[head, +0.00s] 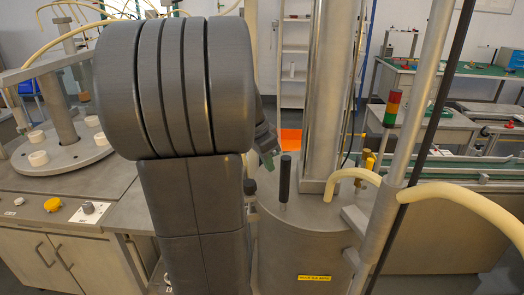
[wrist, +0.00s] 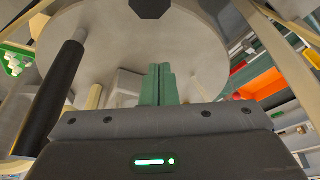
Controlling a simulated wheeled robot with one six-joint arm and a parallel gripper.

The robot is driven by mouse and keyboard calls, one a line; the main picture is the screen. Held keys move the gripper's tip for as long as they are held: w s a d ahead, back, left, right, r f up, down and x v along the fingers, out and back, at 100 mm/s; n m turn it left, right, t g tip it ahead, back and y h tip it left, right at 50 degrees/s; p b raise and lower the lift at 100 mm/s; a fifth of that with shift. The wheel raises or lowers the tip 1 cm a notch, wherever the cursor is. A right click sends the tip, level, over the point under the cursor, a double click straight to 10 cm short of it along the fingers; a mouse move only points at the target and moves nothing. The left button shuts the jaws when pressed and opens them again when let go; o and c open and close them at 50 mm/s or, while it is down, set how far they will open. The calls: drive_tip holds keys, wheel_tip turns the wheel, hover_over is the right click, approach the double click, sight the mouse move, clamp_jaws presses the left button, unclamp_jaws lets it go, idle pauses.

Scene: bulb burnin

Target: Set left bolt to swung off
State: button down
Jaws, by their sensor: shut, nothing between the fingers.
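A black upright handle (head: 285,178) stands on a metal drum (head: 300,240) in the head view. A large black rod, probably this handle, slants at the left of the wrist view (wrist: 52,95). I cannot tell whether it belongs to the left bolt, or whether that bolt is swung on or off. My gripper (head: 268,160) is close to the left of the handle's top, mostly hidden behind my arm. Its green fingers (wrist: 158,82) are shut together and empty in the wrist view, apart from the black rod.
A round plate (wrist: 105,50) with a dark knob (wrist: 150,8) fills the upper wrist view. A round fixture (head: 75,160) stands at the left.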

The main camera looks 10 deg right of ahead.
drive_tip(key=x, duration=0.3)
drive_tip(key=shift+a+f, duration=0.1)
drive_tip(key=shift+f, duration=0.15)
drive_tip(key=a, duration=0.1)
drive_tip(key=s+a, duration=0.1)
drive_tip(key=shift+a+r, duration=0.2)
drive_tip(key=shift+a, duration=0.05)
drive_tip(key=shift+s+a+p, duration=0.15)
drive_tip(key=shift+a+p, duration=0.15)
drive_tip(key=shift+a, duration=0.25)
drive_tip(key=shift+f+b, duration=0.15)
drive_tip(key=shift+b, duration=0.2)
